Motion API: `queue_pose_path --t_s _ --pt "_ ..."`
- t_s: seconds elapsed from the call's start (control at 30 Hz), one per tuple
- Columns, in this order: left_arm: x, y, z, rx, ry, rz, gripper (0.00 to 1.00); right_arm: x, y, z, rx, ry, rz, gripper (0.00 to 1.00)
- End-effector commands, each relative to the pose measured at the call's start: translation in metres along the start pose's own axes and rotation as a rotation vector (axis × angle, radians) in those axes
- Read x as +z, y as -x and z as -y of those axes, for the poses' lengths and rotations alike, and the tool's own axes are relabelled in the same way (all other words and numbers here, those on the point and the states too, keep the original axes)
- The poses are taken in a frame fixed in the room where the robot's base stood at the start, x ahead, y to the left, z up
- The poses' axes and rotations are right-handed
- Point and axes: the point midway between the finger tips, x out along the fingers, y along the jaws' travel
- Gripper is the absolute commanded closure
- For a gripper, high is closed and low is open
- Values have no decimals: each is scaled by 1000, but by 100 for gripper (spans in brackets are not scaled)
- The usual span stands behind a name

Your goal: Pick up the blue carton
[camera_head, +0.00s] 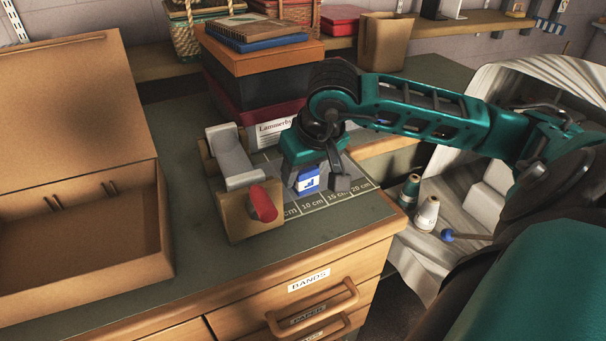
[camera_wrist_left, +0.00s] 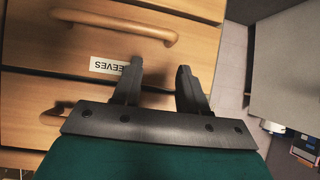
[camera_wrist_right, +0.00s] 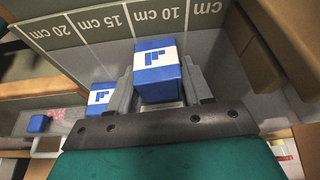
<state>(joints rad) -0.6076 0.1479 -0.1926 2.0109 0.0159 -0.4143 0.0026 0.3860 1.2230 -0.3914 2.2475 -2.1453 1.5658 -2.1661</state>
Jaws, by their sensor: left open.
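The blue carton with a white label (camera_head: 308,180) is upright at the printed measuring mat, under my right gripper (camera_head: 313,172). In the right wrist view the carton (camera_wrist_right: 157,72) fills the space between the two fingers of the right gripper (camera_wrist_right: 160,90). A finger lies close against each side, and the gripper looks shut on it. Whether its base touches the mat is hidden. My left gripper (camera_wrist_left: 160,85) is open and empty in front of a drawer labelled SLEEVES (camera_wrist_left: 108,67). It is outside the head view.
A second blue-and-white carton (camera_wrist_right: 101,98) stands beside the right gripper. A wooden holder with a red oval pad (camera_head: 262,203) stands left of the gripper. Stacked boxes (camera_head: 262,75) stand behind, and a large open cardboard box (camera_head: 75,170) is at the left. Spools (camera_head: 427,213) stand at the right.

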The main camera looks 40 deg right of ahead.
Motion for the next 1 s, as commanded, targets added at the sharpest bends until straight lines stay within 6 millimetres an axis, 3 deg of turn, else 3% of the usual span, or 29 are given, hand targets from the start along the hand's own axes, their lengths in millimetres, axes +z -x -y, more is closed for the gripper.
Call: queue_pose_path --t_s 0.3,0.67,0.87,1.0 --pt "0 0 0 0 -1 -1 57 0 0 0 1 0 -1 82" --pt "-2 1 1 -1 -1 -2 57 -4 7 0 1 0 -3 82" --pt "-7 4 2 -5 -3 -6 57 -17 38 0 -1 -1 -9 82" --pt "-12 8 5 -13 -8 -11 57 -33 76 0 -2 -1 -10 82"
